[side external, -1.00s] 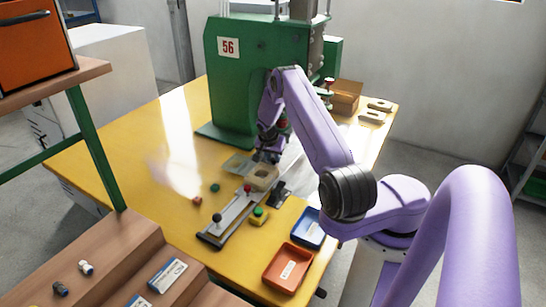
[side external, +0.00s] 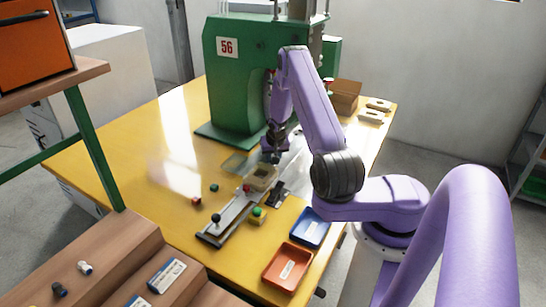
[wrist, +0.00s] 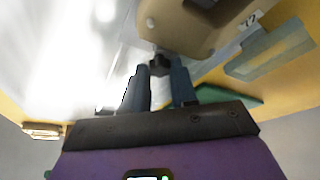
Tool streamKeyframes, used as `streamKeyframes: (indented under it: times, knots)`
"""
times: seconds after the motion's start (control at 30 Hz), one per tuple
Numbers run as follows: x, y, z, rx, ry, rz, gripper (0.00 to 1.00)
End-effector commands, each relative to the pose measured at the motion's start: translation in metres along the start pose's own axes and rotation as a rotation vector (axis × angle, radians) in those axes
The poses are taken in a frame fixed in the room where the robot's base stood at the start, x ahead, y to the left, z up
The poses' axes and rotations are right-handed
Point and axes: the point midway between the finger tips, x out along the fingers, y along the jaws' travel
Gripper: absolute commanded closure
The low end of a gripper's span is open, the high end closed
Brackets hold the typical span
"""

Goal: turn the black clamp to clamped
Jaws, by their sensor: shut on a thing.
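My gripper (side external: 271,153) is low at the far end of the metal slide fixture (side external: 232,215), beside the beige nest (side external: 263,177). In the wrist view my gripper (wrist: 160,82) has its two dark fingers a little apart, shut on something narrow. A small black part, seemingly the black clamp (wrist: 160,62), shows just beyond the fingertips at the edge of the beige nest (wrist: 185,25). The fingers hide most of it, so its turned position cannot be told. In the side view the clamp is too small and covered to make out.
The green press (side external: 232,85) stands close behind my gripper. A black-knobbed lever (side external: 217,218) and a red knob (side external: 247,188) stand on the fixture. A green button box (side external: 258,215), blue tray (side external: 310,228) and orange tray (side external: 287,267) are nearer. The left tabletop is mostly clear.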

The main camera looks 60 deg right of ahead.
Motion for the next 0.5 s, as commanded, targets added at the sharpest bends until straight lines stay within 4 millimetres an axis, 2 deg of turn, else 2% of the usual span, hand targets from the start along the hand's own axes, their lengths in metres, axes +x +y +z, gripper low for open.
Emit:
streamKeyframes:
  times: [0.5]
  knots:
    - [0.0, 0.002, -0.0002, -0.026, -0.001, -0.01, 1.0]
